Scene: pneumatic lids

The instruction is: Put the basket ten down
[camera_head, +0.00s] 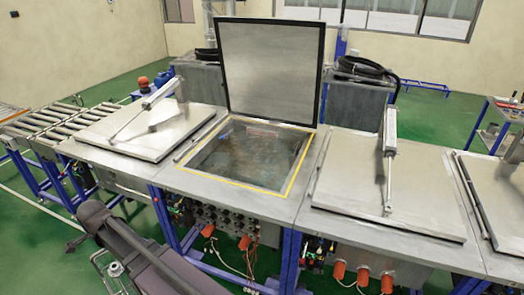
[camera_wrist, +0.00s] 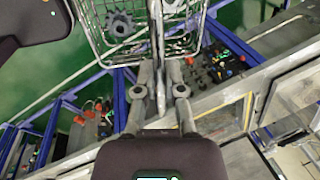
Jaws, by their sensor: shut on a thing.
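A wire basket (camera_wrist: 188,42) hangs at the top of the wrist view, with a grey toothed gear (camera_wrist: 121,23) in it. My gripper (camera_wrist: 158,72) is shut on the basket's upright handle part. In the head view a part of the basket (camera_head: 100,262) shows at the lower left, in front of the bench and beside my dark arm. My arm hides the rest of it there, and the fingertips cannot be made out in that view. The basket is held in the air over the green floor.
An open tank (camera_head: 250,155) with a yellow-edged rim sits mid-bench, its lid (camera_head: 270,72) raised upright. Closed metal lids with cylinders lie to its left (camera_head: 135,125) and right (camera_head: 390,190). A roller conveyor (camera_head: 65,125) stands at the far left. Connectors and cables line the bench front.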

